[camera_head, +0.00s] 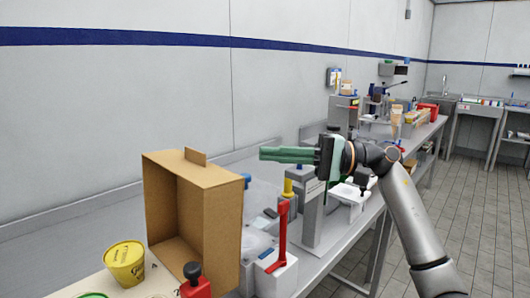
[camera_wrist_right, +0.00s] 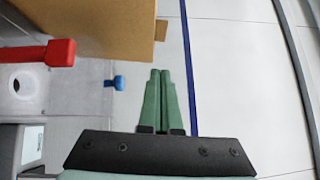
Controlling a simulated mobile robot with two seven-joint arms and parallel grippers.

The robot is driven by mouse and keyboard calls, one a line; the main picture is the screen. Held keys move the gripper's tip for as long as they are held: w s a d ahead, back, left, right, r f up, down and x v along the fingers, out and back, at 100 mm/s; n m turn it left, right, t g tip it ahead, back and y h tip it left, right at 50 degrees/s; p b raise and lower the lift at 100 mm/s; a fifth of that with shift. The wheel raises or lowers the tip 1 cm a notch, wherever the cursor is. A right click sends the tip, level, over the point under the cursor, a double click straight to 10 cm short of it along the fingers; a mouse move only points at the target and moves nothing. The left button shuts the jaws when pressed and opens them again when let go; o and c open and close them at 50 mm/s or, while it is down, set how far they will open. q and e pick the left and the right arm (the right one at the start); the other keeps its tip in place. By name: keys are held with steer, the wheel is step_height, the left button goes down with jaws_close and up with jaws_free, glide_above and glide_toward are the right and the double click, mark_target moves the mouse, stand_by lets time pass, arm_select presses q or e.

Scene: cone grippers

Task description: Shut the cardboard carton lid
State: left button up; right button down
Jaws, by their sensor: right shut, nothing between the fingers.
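The brown cardboard carton (camera_head: 223,232) stands upright on the bench, its open hollow side facing the front left. A small cardboard tab (camera_head: 196,157) sticks up from its top; I cannot tell for sure which panel is the lid. In the right wrist view the carton (camera_wrist_right: 115,22) fills the upper left, with the tab (camera_wrist_right: 161,30) at its edge. My right gripper (camera_head: 262,154) has green fingers, shut and empty, pointing left. It is right of the carton's top, apart from it. In the wrist view the fingertips (camera_wrist_right: 160,73) are close together below the tab. My left gripper is not in view.
A yellow tub (camera_head: 124,264) stands left of the carton. A red object with a black knob (camera_head: 194,278) is in front. A device with a red lever (camera_head: 280,238) stands to the right. The wall runs behind; the space above the carton is clear.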

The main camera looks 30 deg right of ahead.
mark_target(193, 153)
steer(key=p+x, duration=0.1)
steer(key=x, duration=0.6)
steer(key=shift+w+a+r, duration=0.1)
steer(key=shift+a+r, duration=0.1)
steer(key=shift+a, duration=0.1)
steer(key=shift+s+a+p, duration=0.25)
steer(key=shift+a, duration=0.3)
steer(key=shift+s+a+p, duration=0.2)
steer(key=shift+s+a, duration=0.1)
steer(key=shift+a, duration=0.25)
steer(key=shift+s+a, duration=0.15)
steer(key=shift+a, duration=0.4)
